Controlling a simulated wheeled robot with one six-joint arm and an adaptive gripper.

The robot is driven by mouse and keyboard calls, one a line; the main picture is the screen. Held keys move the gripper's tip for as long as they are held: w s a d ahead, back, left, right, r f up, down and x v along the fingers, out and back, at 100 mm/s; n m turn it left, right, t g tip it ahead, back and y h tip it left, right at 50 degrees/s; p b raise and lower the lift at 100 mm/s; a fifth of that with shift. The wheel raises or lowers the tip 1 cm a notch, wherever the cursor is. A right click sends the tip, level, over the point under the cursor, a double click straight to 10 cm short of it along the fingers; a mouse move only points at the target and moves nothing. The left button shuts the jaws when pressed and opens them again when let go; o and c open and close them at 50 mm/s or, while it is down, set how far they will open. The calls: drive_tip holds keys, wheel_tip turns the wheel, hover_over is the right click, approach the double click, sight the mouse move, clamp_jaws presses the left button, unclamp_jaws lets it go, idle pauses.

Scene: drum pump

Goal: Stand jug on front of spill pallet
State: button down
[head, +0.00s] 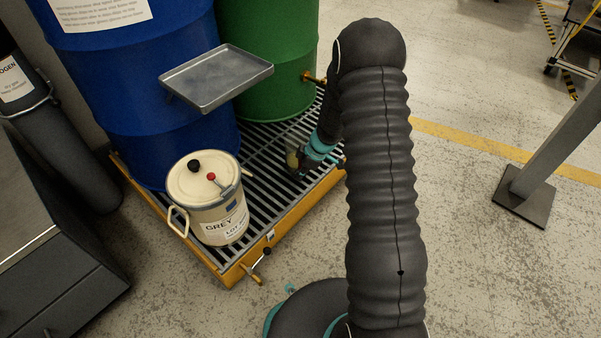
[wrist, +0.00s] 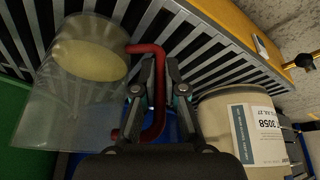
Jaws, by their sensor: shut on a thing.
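A clear jug (wrist: 62,105) with a red handle (wrist: 160,100) and pale yellow at its far end fills the left of the wrist view. My gripper (wrist: 160,88) is shut on the red handle. The jug is over the slatted grating of the spill pallet, whose yellow edge (head: 292,222) shows in the head view. I cannot tell whether its base touches the slats. In the head view my gripper (head: 303,162) is over the pallet's right part, and a small yellowish bit of the jug (head: 292,156) shows beside it; my arm hides part of this area.
A cream can (head: 210,205) labelled GREY stands on the pallet's front left. Behind are a blue drum (head: 140,90), a green drum (head: 275,60) and a grey metal tray (head: 216,78). A small valve (head: 258,265) sticks out from the pallet's front. Slats right of the can are bare.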

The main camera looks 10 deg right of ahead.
drive_tip(key=shift+f+b, duration=0.15)
drive_tip(key=shift+b, duration=0.15)
drive_tip(key=c, duration=1.2)
unclamp_jaws()
drive_tip(key=shift+c, duration=0.2)
